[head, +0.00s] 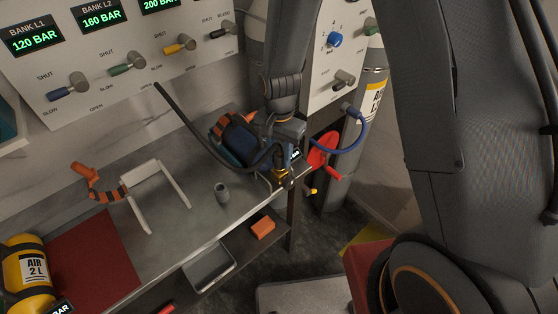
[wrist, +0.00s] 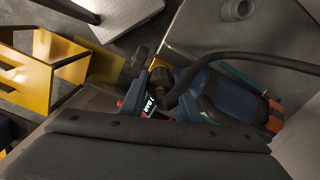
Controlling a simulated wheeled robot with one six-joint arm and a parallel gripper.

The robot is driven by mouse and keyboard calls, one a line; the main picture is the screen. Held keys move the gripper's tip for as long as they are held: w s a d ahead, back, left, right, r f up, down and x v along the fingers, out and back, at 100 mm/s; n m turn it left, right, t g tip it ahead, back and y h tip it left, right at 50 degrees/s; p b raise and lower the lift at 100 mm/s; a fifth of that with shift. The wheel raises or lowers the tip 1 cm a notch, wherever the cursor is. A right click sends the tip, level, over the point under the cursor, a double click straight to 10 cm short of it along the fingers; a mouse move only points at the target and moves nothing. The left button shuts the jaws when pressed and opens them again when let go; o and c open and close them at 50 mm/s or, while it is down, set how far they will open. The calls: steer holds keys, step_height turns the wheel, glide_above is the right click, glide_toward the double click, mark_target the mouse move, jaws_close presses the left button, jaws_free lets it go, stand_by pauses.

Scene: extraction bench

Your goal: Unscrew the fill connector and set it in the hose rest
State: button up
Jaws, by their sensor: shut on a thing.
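The fill connector, a brass fitting (head: 280,174), is at the valve end of a dark blue cylinder (head: 240,137) lying on the bench. A black hose (head: 186,123) arcs down to it. The brass fitting (wrist: 161,77) also shows in the wrist view, beside a small display and a black knob (wrist: 139,57). My gripper (head: 287,150) is over the valve, shut on the fill connector; its fingertips are largely hidden. I cannot see whether the threads are engaged. A small grey open cup (head: 222,192) on the bench, apart from the gripper, looks like the hose rest.
A white frame (head: 155,170) and an orange-black striped piece (head: 92,183) stand left of the cup. A yellow cylinder (head: 25,272) lies by a red mat (head: 92,262). A red handwheel (head: 322,150) and blue hose (head: 352,137) are right of the gripper.

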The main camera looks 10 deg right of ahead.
steer(key=n, duration=0.9)
steer(key=shift+n, duration=0.4)
steer(key=n, duration=1)
steer(key=shift+n, duration=0.4)
steer(key=o, duration=1.2)
steer(key=shift+c, duration=0.2)
steer(key=shift+r, duration=0.1)
